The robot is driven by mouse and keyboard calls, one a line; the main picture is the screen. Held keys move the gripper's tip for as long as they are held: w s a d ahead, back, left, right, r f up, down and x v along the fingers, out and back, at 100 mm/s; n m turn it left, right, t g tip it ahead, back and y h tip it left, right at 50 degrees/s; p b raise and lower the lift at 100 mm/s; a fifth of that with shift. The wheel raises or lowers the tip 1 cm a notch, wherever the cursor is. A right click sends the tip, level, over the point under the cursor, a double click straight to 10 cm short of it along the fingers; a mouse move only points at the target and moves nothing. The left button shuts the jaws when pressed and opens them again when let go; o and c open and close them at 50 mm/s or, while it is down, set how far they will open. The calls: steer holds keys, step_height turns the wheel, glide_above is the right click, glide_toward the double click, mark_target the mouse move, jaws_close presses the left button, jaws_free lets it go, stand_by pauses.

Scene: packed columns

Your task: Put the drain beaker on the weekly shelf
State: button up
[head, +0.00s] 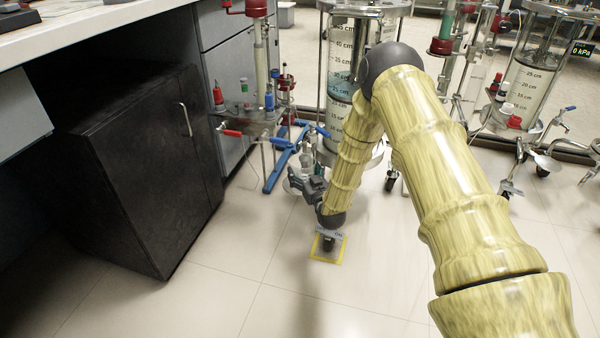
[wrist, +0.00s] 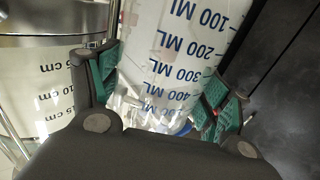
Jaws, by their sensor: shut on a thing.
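The drain beaker (wrist: 182,55) is a clear vessel with blue ML marks. It fills the middle of the wrist view between the green pads of my gripper (wrist: 160,92), which is shut on it. In the head view my gripper (head: 304,182) is low over the floor, beside the blue-footed stand and in front of the large column. The beaker shows there only as a small glassy shape (head: 295,178), partly hidden by the gripper. I cannot make out a shelf labelled weekly in either view.
A black cabinet (head: 145,170) stands at the left under a white bench (head: 85,25). A water-filled column (head: 340,105) stands close behind my gripper. A stand with blue feet (head: 275,170) is beside it.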

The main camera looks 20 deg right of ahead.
mark_target(299, 166)
steer(key=shift+w, duration=0.7)
steer(key=w+b, duration=0.2)
steer(key=w, duration=0.1)
steer(key=shift+w+a+f, duration=0.15)
steer(key=shift+w, duration=0.1)
steer(key=shift+s+f+b, duration=0.15)
steer(key=shift+f+b, duration=0.4)
steer(key=shift+f, duration=0.05)
steer(key=o, duration=1)
steer(key=shift+f, duration=0.1)
